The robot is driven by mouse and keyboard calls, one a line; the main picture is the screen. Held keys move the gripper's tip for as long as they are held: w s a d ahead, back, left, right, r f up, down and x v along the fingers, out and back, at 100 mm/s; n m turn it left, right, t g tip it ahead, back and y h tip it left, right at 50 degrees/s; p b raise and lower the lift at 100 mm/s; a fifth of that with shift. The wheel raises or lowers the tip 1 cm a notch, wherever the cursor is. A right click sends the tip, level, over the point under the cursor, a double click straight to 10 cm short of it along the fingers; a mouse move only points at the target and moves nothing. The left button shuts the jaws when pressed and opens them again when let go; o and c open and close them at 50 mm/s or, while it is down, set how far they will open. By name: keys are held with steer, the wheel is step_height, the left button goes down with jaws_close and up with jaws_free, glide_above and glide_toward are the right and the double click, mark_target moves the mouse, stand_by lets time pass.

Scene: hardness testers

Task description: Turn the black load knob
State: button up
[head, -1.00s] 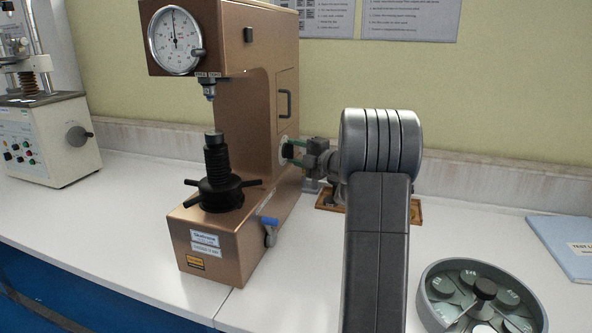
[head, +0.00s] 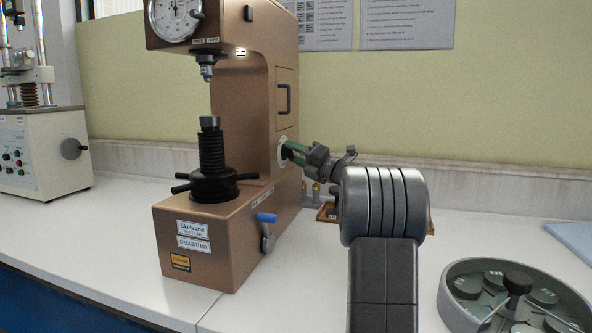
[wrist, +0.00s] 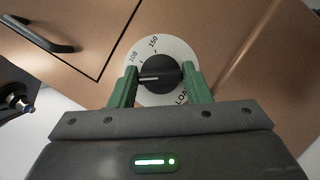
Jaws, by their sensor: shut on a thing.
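The copper-coloured hardness tester (head: 225,245) stands on the bench with its side face toward my arm. In the wrist view its round white dial (wrist: 148,53) shows "100", "150" and part of the word "LOAD", all tilted. The black load knob (wrist: 158,74) sits in the middle of the dial. Its pale pointer line faces left in the picture, just below the "100". My gripper (wrist: 160,76) has green fingers on both sides of the knob and is shut on it. In the head view my gripper (head: 290,152) reaches the tester's side, and the knob is mostly hidden there.
A blue-tipped lever (head: 267,220) is on the tester's lower side. A black door handle (head: 285,99) is above the dial. A round tray of weights (head: 460,318) stands at the right, and a wooden tray (head: 327,214) lies behind my arm. Another tester (head: 45,160) stands far left.

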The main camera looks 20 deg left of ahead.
steer(key=shift+f+n+g+y+b, duration=0.3)
steer(key=shift+n+b, duration=0.7)
steer(key=shift+b, duration=0.05)
steer(key=shift+r, duration=0.15)
steer(key=o, duration=1)
steer(key=p+v, duration=0.1)
steer(key=v, duration=1.2)
steer(key=shift+d, duration=0.4)
steer(key=shift+a, duration=0.1)
steer(key=b+x, duration=0.1)
steer(key=x, duration=1.2)
steer(key=shift+a+r, duration=0.1)
steer(key=shift+a, duration=0.2)
